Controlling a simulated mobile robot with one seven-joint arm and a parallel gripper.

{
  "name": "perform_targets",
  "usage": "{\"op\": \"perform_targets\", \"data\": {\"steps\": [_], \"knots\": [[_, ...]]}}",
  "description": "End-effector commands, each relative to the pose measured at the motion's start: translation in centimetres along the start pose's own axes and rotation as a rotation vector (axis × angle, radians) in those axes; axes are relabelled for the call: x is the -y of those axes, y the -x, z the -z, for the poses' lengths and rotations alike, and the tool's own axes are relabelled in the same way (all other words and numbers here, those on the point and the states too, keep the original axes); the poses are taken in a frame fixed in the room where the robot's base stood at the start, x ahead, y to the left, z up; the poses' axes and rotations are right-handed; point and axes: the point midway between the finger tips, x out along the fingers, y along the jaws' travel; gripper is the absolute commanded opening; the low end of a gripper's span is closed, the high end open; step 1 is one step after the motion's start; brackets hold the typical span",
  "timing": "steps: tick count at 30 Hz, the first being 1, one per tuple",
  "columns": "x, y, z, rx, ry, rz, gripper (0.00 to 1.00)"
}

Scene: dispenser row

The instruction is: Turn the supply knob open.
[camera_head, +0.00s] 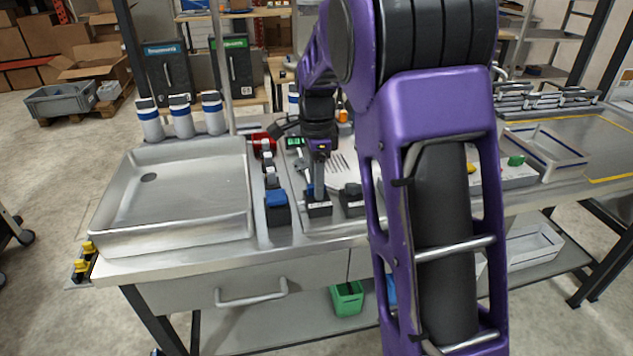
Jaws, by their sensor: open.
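My purple arm reaches down over the bench, and my gripper (317,192) points down at a small dark block (319,210) near the bench's front middle. The jaws are open, but their tips are small, and I cannot tell whether they touch anything. A dark knob (352,189) on a similar block stands just right of the gripper. I cannot tell which of these is the supply knob, or how it is turned. A blue-topped block (277,201) stands left of the gripper. My arm hides part of the bench to the right.
A shallow metal tray (123,215) fills the bench's left side. Three white bottles with blue bands (182,117) stand behind it. A red part (262,141) and a small green display (295,142) lie behind the gripper. A green button (516,160) is at right.

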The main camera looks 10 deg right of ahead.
Motion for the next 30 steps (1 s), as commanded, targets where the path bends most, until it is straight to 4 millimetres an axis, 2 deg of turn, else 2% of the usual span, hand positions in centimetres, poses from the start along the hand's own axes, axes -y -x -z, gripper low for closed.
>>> {"op": "perform_targets", "data": {"steps": [4, 5, 12, 13, 24, 30], "knots": [[-0.01, 0.02, 0.01, 0.000, 0.000, 0.000, 0.49], [-0.01, 0.02, 0.01, 0.000, 0.000, 0.000, 0.45], [-0.01, 0.04, 0.01, 0.000, 0.000, 0.000, 0.02], [-0.01, 0.04, 0.01, 0.000, 0.000, 0.000, 0.00], [-0.01, 0.10, 0.01, 0.000, 0.009, 0.000, 0.00], [-0.01, 0.20, 0.01, 0.000, 0.072, 0.000, 0.00]]}}
